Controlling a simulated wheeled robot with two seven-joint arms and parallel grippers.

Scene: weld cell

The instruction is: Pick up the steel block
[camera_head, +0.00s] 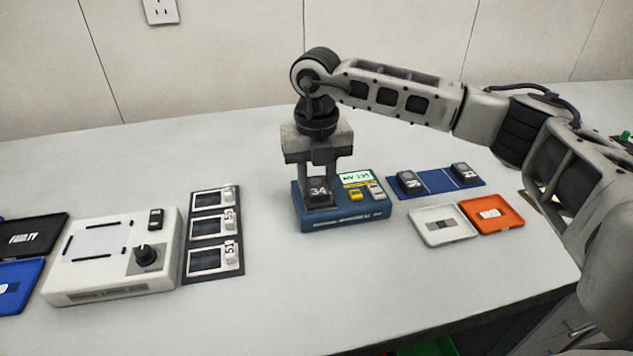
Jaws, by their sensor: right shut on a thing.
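A dark block (319,185) with a white "34" on its face is at the left side of a blue device (345,222). My right gripper (320,178) points straight down over that device, its two fingers shut on the block from either side. I cannot tell whether the block's underside touches the device. Two similar dark blocks, one at the left (409,182) and one at the right (464,174), stand on a blue mat right of the device. My left gripper is not in view.
A white tray (424,233) and an orange tray (512,221) lie right of the device. A black panel (197,276) with several framed windows and a white box with a knob (80,296) are at the left. The table middle front is clear.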

